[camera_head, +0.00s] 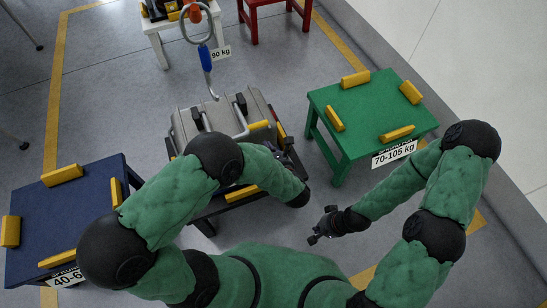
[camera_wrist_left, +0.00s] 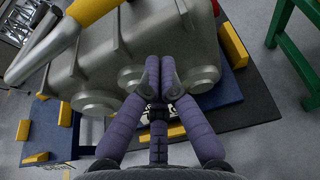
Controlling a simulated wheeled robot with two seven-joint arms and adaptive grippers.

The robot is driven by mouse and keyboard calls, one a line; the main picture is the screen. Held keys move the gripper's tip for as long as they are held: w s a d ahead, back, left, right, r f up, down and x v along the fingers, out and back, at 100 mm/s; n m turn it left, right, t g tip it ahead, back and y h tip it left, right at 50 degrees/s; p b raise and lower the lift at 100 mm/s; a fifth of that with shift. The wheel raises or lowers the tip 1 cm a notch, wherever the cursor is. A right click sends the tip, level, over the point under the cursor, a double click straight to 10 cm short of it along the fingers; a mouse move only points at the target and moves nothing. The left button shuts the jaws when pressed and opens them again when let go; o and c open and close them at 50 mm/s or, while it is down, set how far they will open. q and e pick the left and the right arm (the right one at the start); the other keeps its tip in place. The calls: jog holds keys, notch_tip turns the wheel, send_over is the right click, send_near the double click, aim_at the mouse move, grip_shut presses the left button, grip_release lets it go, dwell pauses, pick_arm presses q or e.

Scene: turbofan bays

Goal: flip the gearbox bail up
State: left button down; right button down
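The gearbox (camera_head: 236,108) is a grey metal box near the middle of the head view, partly covered by my left arm. It also fills the top of the left wrist view (camera_wrist_left: 130,45), with round bosses on its side. Its bail shows in the left wrist view as a metal bar (camera_wrist_left: 38,55) with a yellow grip (camera_wrist_left: 92,8), lying low along the box. My left gripper (camera_wrist_left: 159,62) has its fingertips together in front of the gearbox's side, beside the bosses; no held thing shows, and contact is unclear. My right gripper (camera_head: 321,226) is open and empty, right of the gearbox.
A lifting hook with a blue handle (camera_head: 206,58) hangs behind the gearbox. A green table (camera_head: 368,115) with yellow blocks stands right, a navy table (camera_head: 85,205) left. White (camera_head: 170,23) and red (camera_head: 266,6) stands are at the back. Grey floor lies between.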

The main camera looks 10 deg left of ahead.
pick_arm(q)
jog(key=shift+w+a+r, duration=0.4)
jog(key=shift+w+r, duration=0.15)
jog(key=shift+r, duration=0.25)
jog(key=shift+w+a+r, duration=0.35)
jog(key=shift+w+r, duration=0.15)
jog(key=shift+r, duration=0.3)
jog(key=shift+r, duration=0.15)
jog(key=shift+r+g+h+p, duration=0.3)
jog(key=shift+r+g+p, duration=0.2)
jog(key=shift+p, duration=0.25)
notch_tip(320, 180, up, 6)
jog(key=w+g+h+p, duration=0.1)
jog(key=g+h+p, duration=0.1)
jog(key=p, duration=0.8)
jog(key=shift+w+a+g, duration=0.15)
jog(key=shift+a+g, duration=0.25)
jog(key=shift+g, duration=0.1)
